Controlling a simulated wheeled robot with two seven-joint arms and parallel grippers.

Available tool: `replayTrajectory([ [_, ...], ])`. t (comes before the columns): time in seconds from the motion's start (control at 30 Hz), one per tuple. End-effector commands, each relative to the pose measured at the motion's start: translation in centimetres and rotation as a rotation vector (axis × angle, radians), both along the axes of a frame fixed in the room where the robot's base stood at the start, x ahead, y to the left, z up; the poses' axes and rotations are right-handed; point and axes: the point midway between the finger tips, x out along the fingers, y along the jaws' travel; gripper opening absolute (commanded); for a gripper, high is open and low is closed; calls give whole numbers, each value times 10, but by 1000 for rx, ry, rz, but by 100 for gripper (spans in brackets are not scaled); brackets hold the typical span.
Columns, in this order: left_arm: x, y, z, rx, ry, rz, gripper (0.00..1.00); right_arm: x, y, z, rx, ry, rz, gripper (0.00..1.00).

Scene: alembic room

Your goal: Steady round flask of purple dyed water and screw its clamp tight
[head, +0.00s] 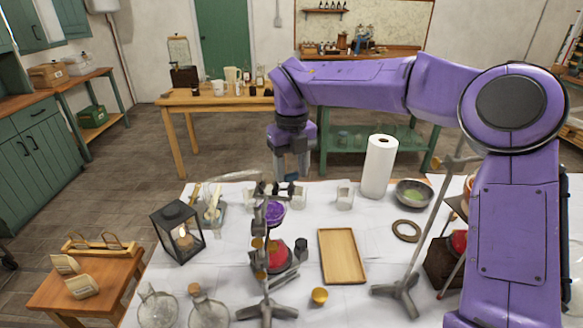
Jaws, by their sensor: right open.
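The round flask of purple dyed water (275,213) sits up on a metal stand (267,306) near the middle of the white-topped table. Its clamp (269,190) is at the flask's neck, partly lost among the stand's rods and the things behind. My right gripper (291,176) points down from the purple arm, just behind and above the clamp as seen here. It is open, with nothing seen between its fingers. I cannot tell how far it is from the clamp screw. My left gripper is out of view.
A red-topped device (274,257) is below the flask. A black lantern (178,233) and clear glass flasks (208,310) stand left.

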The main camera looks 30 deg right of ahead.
Motion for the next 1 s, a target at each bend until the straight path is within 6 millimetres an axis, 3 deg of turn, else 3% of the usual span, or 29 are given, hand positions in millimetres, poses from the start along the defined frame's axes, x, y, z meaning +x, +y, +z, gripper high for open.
replayTrajectory([
  [0.23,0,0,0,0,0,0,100,0,0,-2,0,-1,1,49],
  [0.27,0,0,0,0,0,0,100,0,0,-2,0,0,1,42],
  [0.37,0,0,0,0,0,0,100,0,0,-2,0,-1,0,10],
  [0.4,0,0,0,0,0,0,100,0,0,-2,0,-1,0,8],
  [0.67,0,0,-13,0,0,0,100,0,0,-4,2,-2,-131,8],
  [0.97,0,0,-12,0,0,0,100,0,0,-1,0,-2,-157,8],
  [1.0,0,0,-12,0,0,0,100,0,0,-1,0,-2,-157,49],
])
